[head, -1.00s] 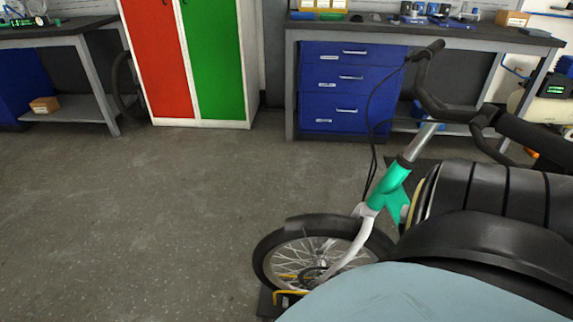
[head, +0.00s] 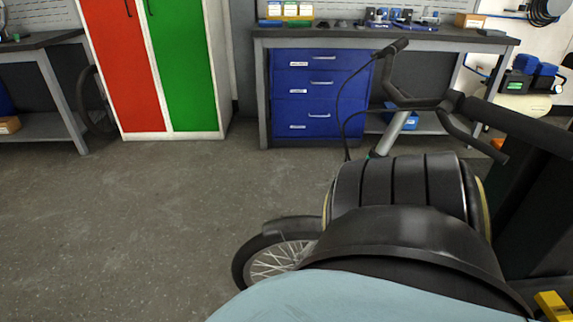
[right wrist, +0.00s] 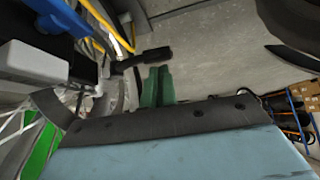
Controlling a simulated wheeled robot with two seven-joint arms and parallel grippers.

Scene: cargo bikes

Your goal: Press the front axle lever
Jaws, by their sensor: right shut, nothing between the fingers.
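The cargo bike's front wheel (head: 262,265) stands at lower centre in the head view, with a black tyre and mudguard. Its hub and right part are hidden behind large black and light-blue shapes in the foreground. The front axle lever cannot be made out in either current view. The bike's black handlebar (head: 408,98) rises behind those shapes. In the right wrist view my right gripper (right wrist: 156,86) shows as two dark green fingers close together, shut and empty. Its distance to the lever cannot be told. My left gripper is not in view.
A workbench (head: 330,37) with blue drawers (head: 312,95) stands at the back. A red and green locker (head: 155,65) is left of it. Grey floor (head: 130,225) is free at left. A yellow piece (head: 553,304) shows at bottom right. Yellow tubes (right wrist: 95,22) cross the wrist view's upper left.

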